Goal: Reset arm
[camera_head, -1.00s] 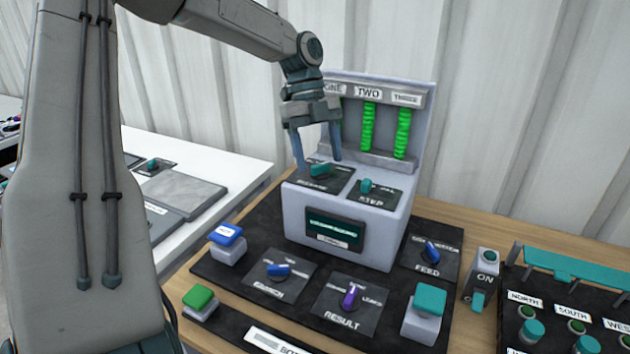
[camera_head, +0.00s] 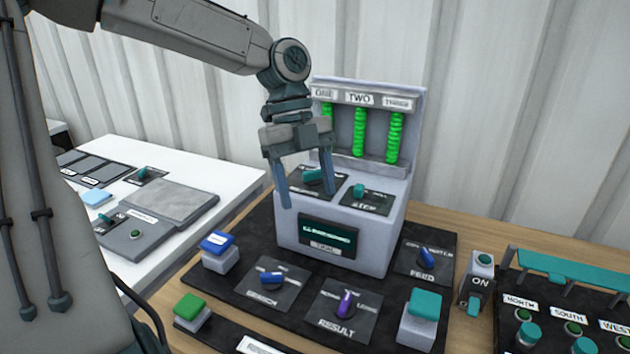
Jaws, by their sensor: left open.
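My left gripper (camera_head: 307,195) comes in from the upper left and hangs fingers down in front of the grey manifold console (camera_head: 370,245). Its two blue-grey fingers are apart with nothing between them. A teal knob (camera_head: 313,176) on the console's left top plate shows just behind the fingers. I cannot tell any contact between them. A second teal knob (camera_head: 359,191) labelled STEP stands to the right, clear of the fingers. My right gripper is not in view.
Around the console are a blue button (camera_head: 218,240), a green button (camera_head: 190,305), a teal button (camera_head: 425,302) and the RESULT knob (camera_head: 345,303). An ON switch box (camera_head: 480,283) stands to the right. A white table (camera_head: 185,170) is at left.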

